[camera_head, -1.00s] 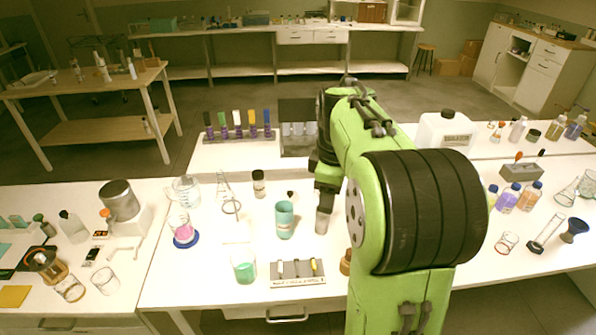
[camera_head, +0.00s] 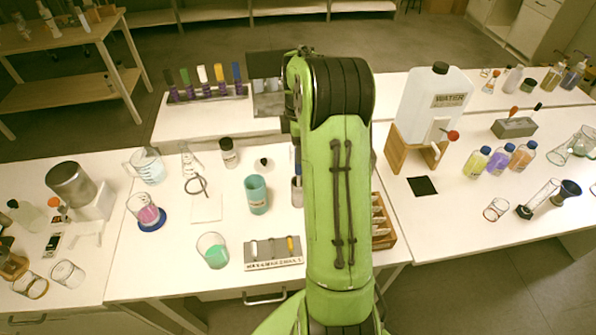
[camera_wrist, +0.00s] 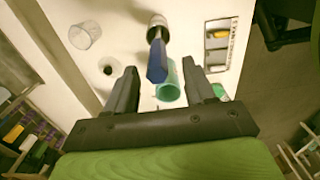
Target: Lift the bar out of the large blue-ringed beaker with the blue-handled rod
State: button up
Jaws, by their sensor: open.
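A rod with a blue handle (camera_wrist: 157,62) stands handle-up in a grey holder (camera_wrist: 158,22) in the wrist view. In the head view my arm partly hides this holder (camera_head: 297,190). My gripper (camera_wrist: 160,72) is open and empty, with the blue handle showing between its two fingers; I see no contact. A clear vessel with a blue ring at its base (camera_head: 152,224) and pink contents stands at the left of the middle bench in the head view. I cannot make out a bar inside it. My gripper is hidden behind my arm in the head view.
A teal cup (camera_head: 258,195) stands left of the holder; it also shows in the wrist view (camera_wrist: 170,88). A beaker of green liquid (camera_head: 214,252) and a labelled rack (camera_head: 273,254) are at the front. A measuring jug (camera_head: 147,168) stands behind the pink vessel.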

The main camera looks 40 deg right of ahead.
send_over(299, 179)
jog(key=f, duration=0.6)
jog(key=shift+w+d+f+b, duration=0.2)
jog(key=shift+w+f+b, duration=0.05)
jog(key=shift+w+b, duration=0.05)
jog(key=shift+s, duration=0.1)
jog(key=shift+c, duration=0.2)
jog(key=shift+r, duration=0.1)
grip_shut()
